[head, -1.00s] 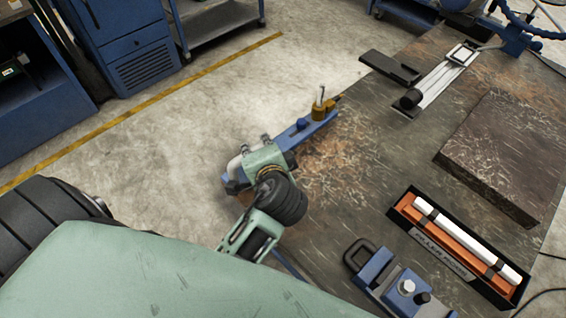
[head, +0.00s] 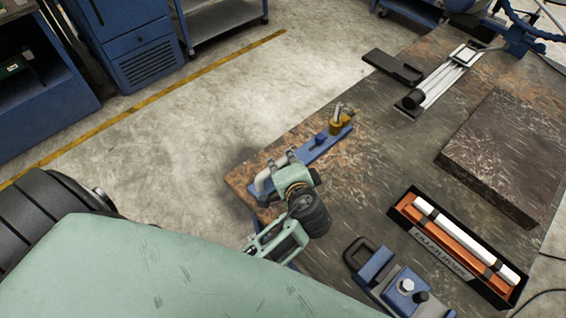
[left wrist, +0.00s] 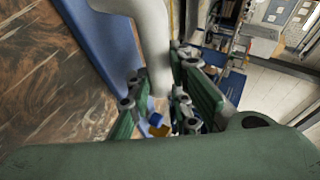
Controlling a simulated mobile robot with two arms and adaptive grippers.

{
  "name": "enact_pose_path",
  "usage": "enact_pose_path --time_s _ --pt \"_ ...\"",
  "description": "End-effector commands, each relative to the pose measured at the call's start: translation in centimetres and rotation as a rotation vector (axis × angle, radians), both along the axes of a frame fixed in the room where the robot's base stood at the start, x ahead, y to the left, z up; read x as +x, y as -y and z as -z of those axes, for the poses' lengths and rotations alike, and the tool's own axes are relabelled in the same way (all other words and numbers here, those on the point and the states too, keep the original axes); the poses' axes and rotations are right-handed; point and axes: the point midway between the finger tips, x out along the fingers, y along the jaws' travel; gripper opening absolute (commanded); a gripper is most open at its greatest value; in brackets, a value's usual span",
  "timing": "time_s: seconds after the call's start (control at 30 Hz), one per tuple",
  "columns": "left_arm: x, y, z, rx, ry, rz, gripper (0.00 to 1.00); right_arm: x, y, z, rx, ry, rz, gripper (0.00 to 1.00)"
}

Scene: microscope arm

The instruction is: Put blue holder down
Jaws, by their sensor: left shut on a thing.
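The blue holder (head: 323,143) is a long blue bar with a brass-coloured fitting and upright pin at its far end and a pale curved tube at its near end. My left gripper (head: 279,163) is shut on the pale tube. In the left wrist view the tube passes between the green fingers (left wrist: 158,82), with the blue bar (left wrist: 98,40) beside it. The bar lies over the left edge area of the worktable (head: 385,165), roughly parallel to the top. I cannot tell whether it touches the surface. My right gripper is not in view.
A black case with an orange insert and white rod (head: 465,240) lies to the right. A blue clamp-like device (head: 385,280) sits at the near edge. A dark slab (head: 505,150) and a metal rail (head: 440,80) are farther back. The table's middle is clear.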

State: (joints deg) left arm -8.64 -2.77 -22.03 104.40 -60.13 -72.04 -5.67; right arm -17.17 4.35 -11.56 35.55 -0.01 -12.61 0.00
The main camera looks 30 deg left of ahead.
Motion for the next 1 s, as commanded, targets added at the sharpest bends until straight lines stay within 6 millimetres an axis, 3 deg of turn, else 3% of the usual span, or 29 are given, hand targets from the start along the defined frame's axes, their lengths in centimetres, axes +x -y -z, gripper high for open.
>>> enact_pose_path --time_s 0.17,0.2,0.4,0.73,1.0 --pt "0.2 0.0 0.0 0.000 0.008 0.000 0.00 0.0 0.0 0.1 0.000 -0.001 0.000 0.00" --pt "0.0 0.0 0.2 0.000 0.000 0.000 0.22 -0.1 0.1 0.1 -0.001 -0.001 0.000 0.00" --pt "0.0 0.0 0.2 0.000 0.000 0.000 0.37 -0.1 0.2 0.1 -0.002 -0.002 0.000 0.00" --pt "0.0 0.0 -0.2 0.000 0.000 0.000 0.37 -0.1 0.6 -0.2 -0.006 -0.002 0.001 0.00" --pt "-2.9 2.7 -2.9 -0.002 -0.003 0.001 0.37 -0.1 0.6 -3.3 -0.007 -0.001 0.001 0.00"
